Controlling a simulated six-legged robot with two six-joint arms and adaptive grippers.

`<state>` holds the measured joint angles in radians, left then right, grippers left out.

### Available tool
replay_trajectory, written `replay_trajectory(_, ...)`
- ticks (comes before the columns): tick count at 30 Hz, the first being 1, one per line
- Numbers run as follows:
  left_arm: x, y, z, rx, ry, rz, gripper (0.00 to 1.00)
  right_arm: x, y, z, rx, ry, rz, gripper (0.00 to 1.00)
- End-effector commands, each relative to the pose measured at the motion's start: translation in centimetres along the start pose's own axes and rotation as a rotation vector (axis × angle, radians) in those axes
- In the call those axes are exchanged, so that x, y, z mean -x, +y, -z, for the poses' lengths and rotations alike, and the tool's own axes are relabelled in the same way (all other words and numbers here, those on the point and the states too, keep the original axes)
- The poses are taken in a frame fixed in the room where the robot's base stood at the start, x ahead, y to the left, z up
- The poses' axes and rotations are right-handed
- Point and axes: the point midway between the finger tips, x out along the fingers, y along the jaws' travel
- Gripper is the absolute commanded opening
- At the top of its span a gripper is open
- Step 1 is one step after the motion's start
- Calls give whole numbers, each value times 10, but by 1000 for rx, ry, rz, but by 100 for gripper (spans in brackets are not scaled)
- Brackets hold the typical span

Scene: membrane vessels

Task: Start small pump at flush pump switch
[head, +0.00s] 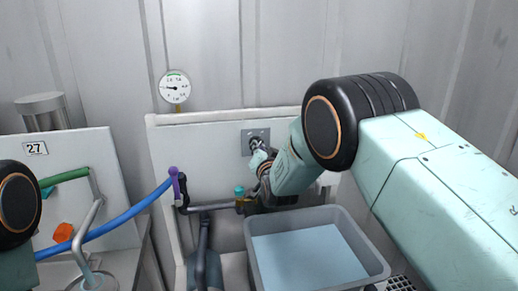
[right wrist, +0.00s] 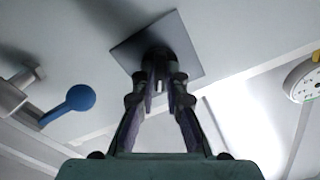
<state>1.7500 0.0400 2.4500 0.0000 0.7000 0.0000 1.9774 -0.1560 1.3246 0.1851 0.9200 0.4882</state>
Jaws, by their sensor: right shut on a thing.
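The flush pump switch sits on a square grey plate (head: 247,133) on the white panel, above the grey basin. In the right wrist view the plate (right wrist: 190,35) is tilted, with the dark switch knob (right wrist: 157,56) at its middle. My right gripper (head: 259,155) reaches the switch from the lower right. In the right wrist view its fingers (right wrist: 160,82) are closed on the knob. The fingers partly cover the knob, so its setting cannot be read. My left gripper is out of view; only part of my left arm shows at the left edge.
A round gauge (head: 175,87) stands above the panel's top edge. A grey basin (head: 256,262) of bluish liquid lies below my right arm. A blue hose (head: 120,222) runs left from a purple fitting (head: 174,180). A blue-handled lever (right wrist: 80,98) shows in the right wrist view.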

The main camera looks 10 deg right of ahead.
Motion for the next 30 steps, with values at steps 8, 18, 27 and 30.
replay_trajectory(8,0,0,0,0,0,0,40,-2,-4,5,-3,11,7,20)
replay_trajectory(18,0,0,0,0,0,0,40,-2,-3,5,-1,10,5,48)
replay_trajectory(27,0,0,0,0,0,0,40,-1,-1,2,0,4,2,66)
replay_trajectory(30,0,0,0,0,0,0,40,0,-1,2,0,3,2,66)
